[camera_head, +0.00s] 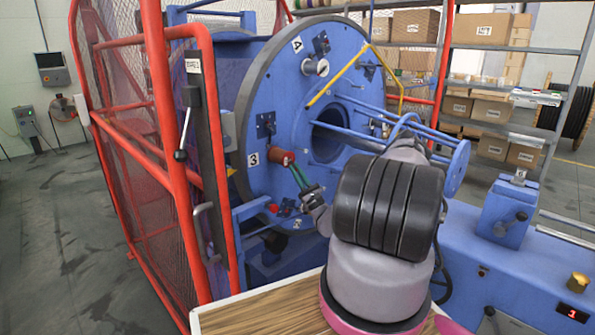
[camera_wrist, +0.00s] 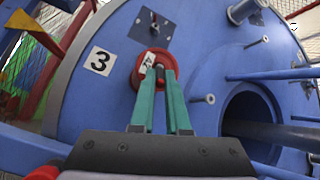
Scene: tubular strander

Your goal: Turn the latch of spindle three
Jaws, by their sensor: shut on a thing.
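The blue round plate of the strander carries a white label "3" (camera_wrist: 100,61), also seen in the head view (camera_head: 253,158). Spindle three's red round end (camera_wrist: 138,78) is beside that label; it also shows in the head view (camera_head: 279,157). My gripper (camera_wrist: 157,68) has its green fingers reaching to the middle of the red end, close together around a small pale piece, which I take for the latch (camera_wrist: 148,61). The fingers partly hide it, so its turned angle is unclear. In the head view my gripper (camera_head: 292,163) comes in from the lower right.
A black plate (camera_wrist: 152,25) with small fittings sits just above the red end. A red mesh guard frame (camera_head: 176,120) stands left of the machine. Blue rods (camera_head: 375,108) stick out on the right. A wooden tabletop (camera_head: 270,312) is in front.

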